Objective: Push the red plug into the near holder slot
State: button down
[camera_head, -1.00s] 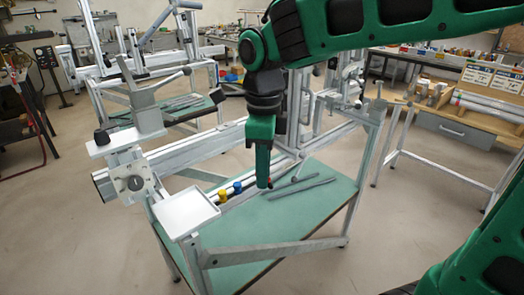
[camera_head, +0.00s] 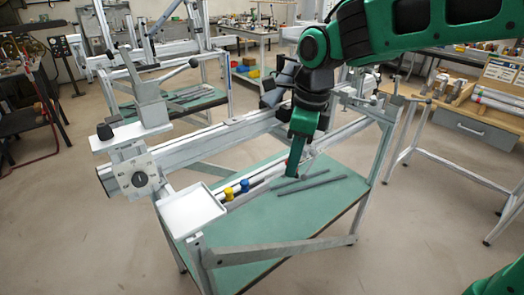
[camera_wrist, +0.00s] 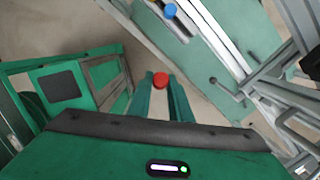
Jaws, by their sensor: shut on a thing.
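My gripper (camera_wrist: 160,82) is shut on the red plug (camera_wrist: 160,79), whose round red head shows between the two green fingertips in the wrist view. In the head view my gripper (camera_head: 292,174) is tilted and hangs over the green table top; only a little of the plug's red shows there. A yellow plug (camera_head: 229,194) and a blue plug (camera_head: 244,185) stand side by side along the rail, left of my gripper. The blue plug (camera_wrist: 169,10) also shows at the top of the wrist view. The near holder slot cannot be made out.
A white tray (camera_head: 192,211) is at the table's near left corner. Two dark rods (camera_head: 318,181) lie on the green table top (camera_head: 275,224), just right of my gripper. A long metal beam (camera_head: 215,140) runs behind. The table's front part is clear.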

jog(key=w+a+f+t+y, duration=0.2)
jog(key=w+a+y, duration=0.3)
jog(key=w+a, duration=0.2)
jog(key=shift+w+d+f, duration=0.1)
jog(key=shift+f, duration=1.3)
jog(key=shift+d+f, duration=0.1)
jog(key=shift+f, duration=1.3)
jog(key=shift+f, duration=1.05)
dwell(2.0)
jog(key=c, duration=1.5)
grip_release()
jog(key=shift+c, duration=0.2)
jog(key=v, duration=1)
jog(key=shift+w+d+r, duration=0.15)
jog(key=shift+w+r, duration=0.05)
jog(key=shift+r, duration=0.2)
